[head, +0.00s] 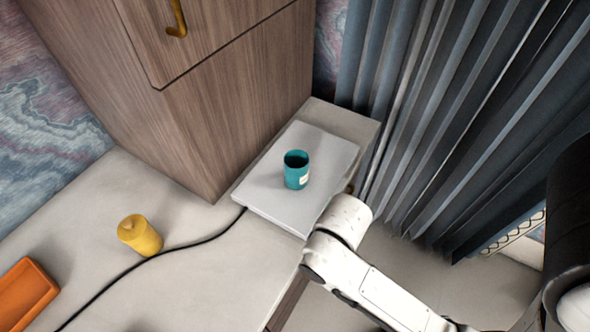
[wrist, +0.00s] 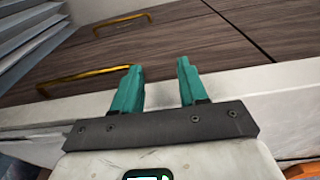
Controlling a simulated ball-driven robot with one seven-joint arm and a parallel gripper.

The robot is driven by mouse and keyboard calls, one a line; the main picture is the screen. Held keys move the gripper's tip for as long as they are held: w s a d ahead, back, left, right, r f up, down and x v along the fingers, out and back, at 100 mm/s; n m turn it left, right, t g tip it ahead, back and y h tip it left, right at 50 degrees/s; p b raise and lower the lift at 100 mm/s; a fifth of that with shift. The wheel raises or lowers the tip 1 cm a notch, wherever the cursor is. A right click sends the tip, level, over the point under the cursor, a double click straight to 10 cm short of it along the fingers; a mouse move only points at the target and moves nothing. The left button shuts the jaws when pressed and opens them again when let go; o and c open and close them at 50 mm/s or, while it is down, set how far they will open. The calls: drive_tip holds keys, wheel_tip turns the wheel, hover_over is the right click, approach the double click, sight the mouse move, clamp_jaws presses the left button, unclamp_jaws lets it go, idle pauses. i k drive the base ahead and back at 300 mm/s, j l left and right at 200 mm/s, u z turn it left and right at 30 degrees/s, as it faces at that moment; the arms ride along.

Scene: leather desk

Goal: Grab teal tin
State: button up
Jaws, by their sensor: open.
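The teal tin (head: 296,170) stands upright on a white slab (head: 262,192) on the desk, in the head view. It has an open dark top and a pale label low on its side. The tin does not show in the wrist view. In the wrist view my gripper (wrist: 157,85) is open, with its two teal fingers apart and nothing between them. It faces wooden drawer fronts with brass handles. In the head view my white arm reaches up from the lower right to just right of the slab; the fingers are hidden there.
A black cable (head: 150,258) runs across the desk to the slab. A wooden cabinet (head: 215,110) rises behind it. Grey curtains (head: 450,110) hang at right.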

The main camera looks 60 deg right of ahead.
sight(296, 161)
drive_tip(key=k+j, duration=0.1)
drive_tip(key=j, duration=0.25)
drive_tip(key=k+j, duration=0.15)
drive_tip(key=j, duration=0.2)
drive_tip(key=k+j+z, duration=0.1)
drive_tip(key=j, duration=0.25)
drive_tip(key=k+j, duration=0.1)
drive_tip(key=j, duration=0.2)
